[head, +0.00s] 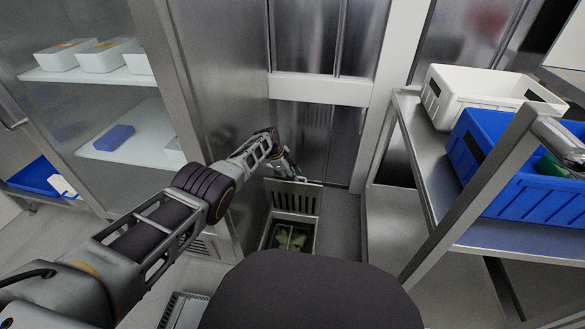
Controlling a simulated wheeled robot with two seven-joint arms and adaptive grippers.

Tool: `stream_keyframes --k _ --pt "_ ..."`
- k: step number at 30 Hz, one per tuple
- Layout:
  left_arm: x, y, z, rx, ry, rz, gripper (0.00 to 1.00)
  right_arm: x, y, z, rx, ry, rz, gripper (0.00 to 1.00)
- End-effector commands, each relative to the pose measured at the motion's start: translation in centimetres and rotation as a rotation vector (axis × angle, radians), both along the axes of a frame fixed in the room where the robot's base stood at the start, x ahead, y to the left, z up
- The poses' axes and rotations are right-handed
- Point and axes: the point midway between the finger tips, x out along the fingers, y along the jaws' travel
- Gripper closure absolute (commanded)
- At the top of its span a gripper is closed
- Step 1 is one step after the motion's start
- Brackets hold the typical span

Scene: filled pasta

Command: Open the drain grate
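The drain grate (293,199), a slotted metal plate, stands tilted up at the back of the floor drain opening. The drain pit (301,231) in front of it is uncovered, with greenish shapes and a divider inside. My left gripper (292,177) is at the upper edge of the grate, touching it or very close. Its fingers are small and partly hidden, so I cannot tell whether they grip the grate. My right gripper is not in view.
A metal cart (427,173) on the right carries a white crate (474,88) and a blue crate (520,189). A shelf cabinet (115,152) stands at left beside my arm. A metal panel wall rises behind the drain. Another floor grate (183,311) lies lower left.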

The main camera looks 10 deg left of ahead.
Motion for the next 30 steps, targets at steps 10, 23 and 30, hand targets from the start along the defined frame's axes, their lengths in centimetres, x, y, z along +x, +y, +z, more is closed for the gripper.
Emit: stream_keyframes --k 10,23,30 --pt "-0.1 0.8 0.1 0.011 0.005 0.003 0.65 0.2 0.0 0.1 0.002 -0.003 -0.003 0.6" --pt "0.1 0.6 1.9 0.008 -0.001 0.003 0.65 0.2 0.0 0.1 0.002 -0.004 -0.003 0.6" --pt "0.0 0.3 3.1 0.005 -0.002 0.001 0.65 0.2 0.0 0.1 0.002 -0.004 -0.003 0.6"
